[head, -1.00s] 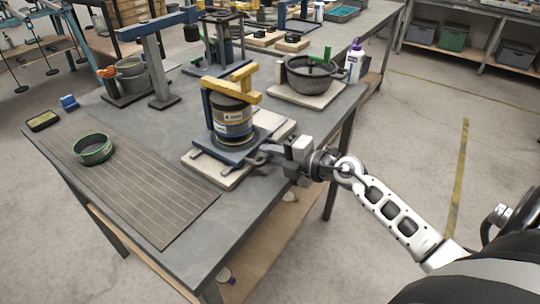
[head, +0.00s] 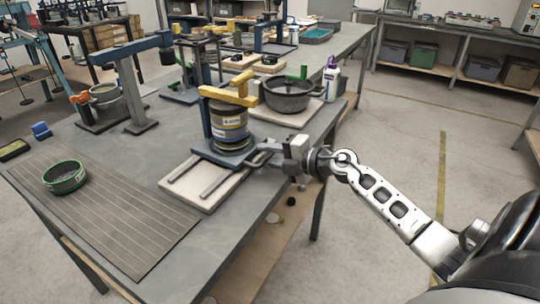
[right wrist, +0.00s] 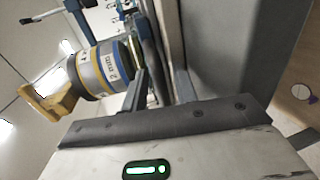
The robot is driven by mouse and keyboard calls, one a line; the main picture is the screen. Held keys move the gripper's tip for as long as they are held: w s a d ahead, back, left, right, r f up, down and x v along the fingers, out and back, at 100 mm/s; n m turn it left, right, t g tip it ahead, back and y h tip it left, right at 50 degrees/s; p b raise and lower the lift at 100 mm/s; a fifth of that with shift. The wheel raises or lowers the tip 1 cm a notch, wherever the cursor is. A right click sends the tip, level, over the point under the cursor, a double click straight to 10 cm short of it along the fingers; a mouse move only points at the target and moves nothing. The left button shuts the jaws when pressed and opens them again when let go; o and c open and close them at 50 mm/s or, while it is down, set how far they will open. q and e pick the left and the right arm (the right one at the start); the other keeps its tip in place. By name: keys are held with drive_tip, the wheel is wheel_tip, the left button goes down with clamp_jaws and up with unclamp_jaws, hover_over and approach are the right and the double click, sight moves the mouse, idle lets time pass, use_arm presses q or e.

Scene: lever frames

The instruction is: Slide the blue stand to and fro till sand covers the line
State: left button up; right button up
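The blue stand (head: 207,125) sits on two dark rails on a pale board, near the board's far end. It carries an upright stack of grey sieves (head: 229,122) with a dark yellow clamp bar (head: 230,95) across the top. The labelled stack lies sideways in the right wrist view (right wrist: 100,70). My right gripper (head: 266,151) reaches the stand's right side; its fingers (right wrist: 158,88) appear closed on the stand's edge or handle, though the contact is partly hidden. No sand or line can be made out. My left gripper is not in view.
A green-rimmed sieve (head: 64,177) lies on a slatted mat (head: 125,220) at the left. A dark pot (head: 287,95) on a board and a white bottle (head: 331,80) stand behind the stand. The board's near rails (head: 215,187) are clear.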

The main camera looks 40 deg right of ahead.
drive_tip(key=shift+s, duration=0.1)
drive_tip(key=v, duration=1.5)
drive_tip(key=shift+s+d, duration=0.2)
drive_tip(key=shift+s, duration=0.15)
idle(0.3)
drive_tip(key=s+a+f+m+g+h, duration=0.1)
drive_tip(key=s+a+f+m, duration=0.1)
drive_tip(key=a+f+m, duration=0.4)
drive_tip(key=s+a+f+m+g, duration=0.1)
drive_tip(key=s+a+f+m, duration=0.2)
drive_tip(key=a+f+m, duration=0.4)
drive_tip(key=s+a+f+m+g+h, duration=0.1)
drive_tip(key=s+a+f+m, duration=0.2)
drive_tip(key=a, duration=1.3)
wheel_tip(320, 180, down, 4)
drive_tip(key=m, duration=0.4)
drive_tip(key=shift+a+r+g+h, duration=0.2)
drive_tip(key=shift+a+g+h, duration=0.1)
drive_tip(key=shift+g, duration=0.1)
